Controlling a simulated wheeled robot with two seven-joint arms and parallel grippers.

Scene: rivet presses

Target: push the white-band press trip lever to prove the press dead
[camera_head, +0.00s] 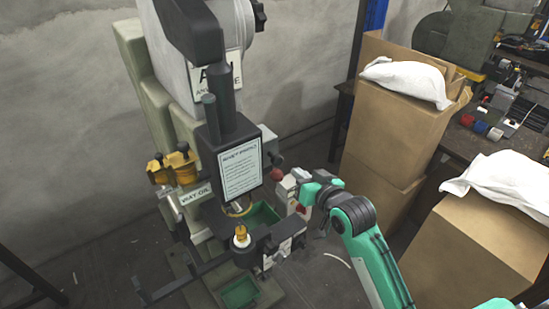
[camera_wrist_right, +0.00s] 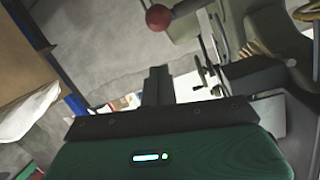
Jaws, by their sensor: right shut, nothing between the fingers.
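The press (camera_head: 228,150) stands left of centre in the head view, a dark head with a white printed plate on a pale column. A red ball knob (camera_head: 277,173) on a dark lever sticks out at its right side. A red ball on a dark rod also shows at the top of the right wrist view (camera_wrist_right: 158,17). My right gripper (camera_head: 304,191) is beside the press's right side; its dark fingers (camera_wrist_right: 157,82) are shut and empty, with a visible gap to the ball in the wrist picture. Contact with the press is unclear in the head view. My left gripper is out of view.
Tall cardboard boxes (camera_head: 386,125) with white bags (camera_head: 405,82) stand to the right. A dark bench (camera_head: 478,160) with small parts is behind them. A green tray (camera_head: 240,292) is low on the press. A yellow-topped fitting (camera_head: 241,236) sits at its front.

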